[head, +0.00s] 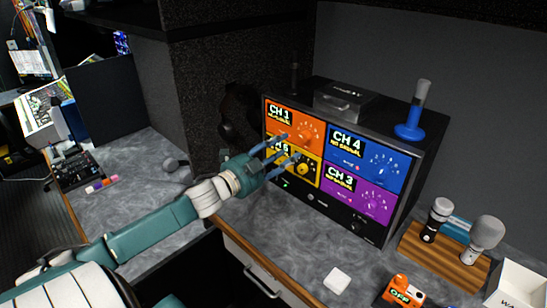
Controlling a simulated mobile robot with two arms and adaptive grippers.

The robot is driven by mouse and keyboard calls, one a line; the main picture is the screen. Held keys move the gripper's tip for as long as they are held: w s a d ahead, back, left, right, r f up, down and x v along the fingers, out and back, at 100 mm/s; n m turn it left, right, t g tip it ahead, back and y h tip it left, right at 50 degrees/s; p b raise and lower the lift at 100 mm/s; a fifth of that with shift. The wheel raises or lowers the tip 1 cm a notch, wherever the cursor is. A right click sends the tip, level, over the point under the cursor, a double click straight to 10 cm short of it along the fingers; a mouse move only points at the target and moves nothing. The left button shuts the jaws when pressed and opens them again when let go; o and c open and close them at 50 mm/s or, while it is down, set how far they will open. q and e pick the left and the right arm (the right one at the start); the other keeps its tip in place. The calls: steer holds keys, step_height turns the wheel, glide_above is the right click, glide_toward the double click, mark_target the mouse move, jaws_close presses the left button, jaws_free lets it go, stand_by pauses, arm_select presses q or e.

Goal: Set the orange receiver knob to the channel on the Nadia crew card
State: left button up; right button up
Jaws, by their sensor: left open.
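The receiver unit (378,223) is a black rack box with four coloured panels. The orange panel at its upper left reads CH 1, NO SIGNAL, and carries the orange knob (306,134). My left gripper (289,148) is open and empty, its blue fingers pointing at the receiver's left side. It is just left of and below the orange knob and partly covers the orange and yellow panels; whether it touches the front cannot be told. The blue panel reads CH 4 and the purple one CH 3; the yellow display is partly hidden. No Nadia crew card is readable. My right gripper is out of view.
A wooden stand (417,252) with microphones is right of the receiver. An orange pack (403,291) marked OFF, a white square (337,280) and a white box (517,287) lie in front. A blue-based antenna (409,131) stands on top. The grey counter (290,240) below my gripper is clear.

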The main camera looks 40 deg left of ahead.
arm_select(q)
steer(key=s, duration=0.4)
steer(key=shift+s+a, duration=0.15)
steer(key=shift+f, duration=0.1)
stand_by(0.3)
